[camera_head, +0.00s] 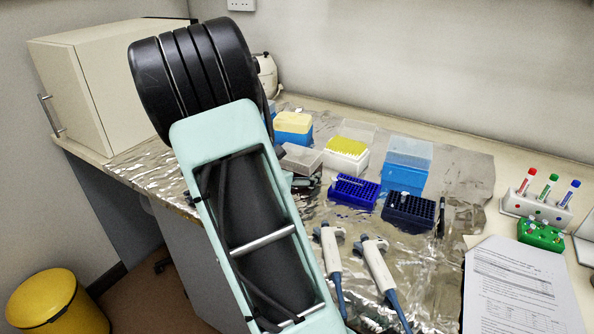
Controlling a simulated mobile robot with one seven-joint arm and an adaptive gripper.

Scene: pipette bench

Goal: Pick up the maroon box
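No box shows a clear maroon colour. The closest is a small grey-brown box (301,159) with a paler top, on the foil-covered bench just right of my arm. Its left side is partly hidden by my arm. Dark and pale-teal parts that look like my gripper (307,183) show just in front of this box, low by the bench. The fingertips are too small and covered to tell whether they are open or shut, or whether they touch the box.
A blue-yellow box (293,127), a yellow-topped tip box (346,154), a light-blue box (406,164), blue racks (354,191) (409,211) and two pipettes (332,262) (378,270) crowd the bench. Papers (522,290) and a tube rack (537,207) are right; a cream cabinet (110,85) is left.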

